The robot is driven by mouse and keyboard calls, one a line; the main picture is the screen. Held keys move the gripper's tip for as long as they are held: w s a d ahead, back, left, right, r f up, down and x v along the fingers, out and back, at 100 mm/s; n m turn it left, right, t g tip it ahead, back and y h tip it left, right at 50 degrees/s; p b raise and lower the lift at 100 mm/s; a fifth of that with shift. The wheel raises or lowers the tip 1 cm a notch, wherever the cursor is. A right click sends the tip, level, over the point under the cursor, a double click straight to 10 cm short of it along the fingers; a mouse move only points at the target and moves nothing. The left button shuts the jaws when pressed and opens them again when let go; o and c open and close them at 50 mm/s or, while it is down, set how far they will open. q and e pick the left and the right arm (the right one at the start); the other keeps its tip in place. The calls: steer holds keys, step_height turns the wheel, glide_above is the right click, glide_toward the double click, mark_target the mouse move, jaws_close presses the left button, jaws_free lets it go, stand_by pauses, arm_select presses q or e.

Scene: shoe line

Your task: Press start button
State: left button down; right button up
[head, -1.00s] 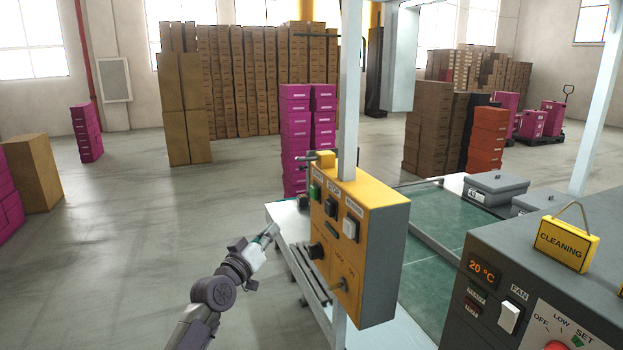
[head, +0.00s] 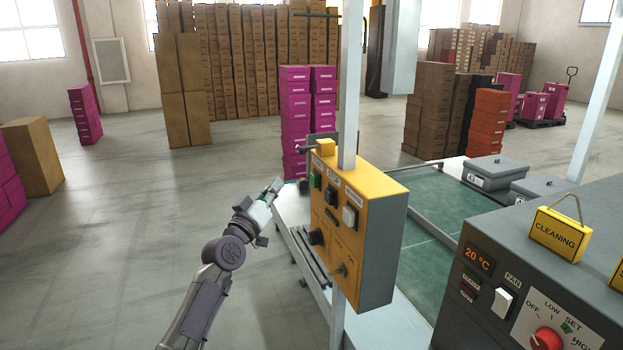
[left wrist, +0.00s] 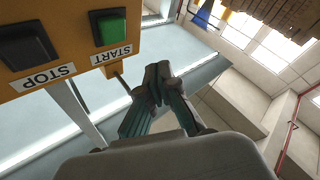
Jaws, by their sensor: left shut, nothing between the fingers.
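The yellow control box (head: 368,215) is mounted on a pale post in the middle of the head view. Its green start button (head: 316,180) is at the upper left of its face, and it also shows large under the START label in the left wrist view (left wrist: 111,29). The black stop button (left wrist: 27,46) is beside it. My left gripper (head: 277,184) is shut and empty, left of the box and apart from the green button. In the left wrist view its closed fingertips (left wrist: 158,72) are to the right of and below the green button. My right gripper is not in view.
The box's post (head: 349,85) rises above it. A green conveyor belt (head: 430,250) lies behind the box. A grey machine (head: 500,255) with a red knob stands at the right. Purple boxes (head: 295,120) are stacked beyond. The floor at left is open.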

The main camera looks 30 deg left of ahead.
mark_target(314, 180)
arm_select(q)
steer(key=shift+w+d, duration=1.95)
steer(key=shift+w, duration=0.3)
steer(key=shift+w+d, duration=0.1)
steer(key=shift+w+d, duration=0.15)
steer(key=shift+w, duration=0.05)
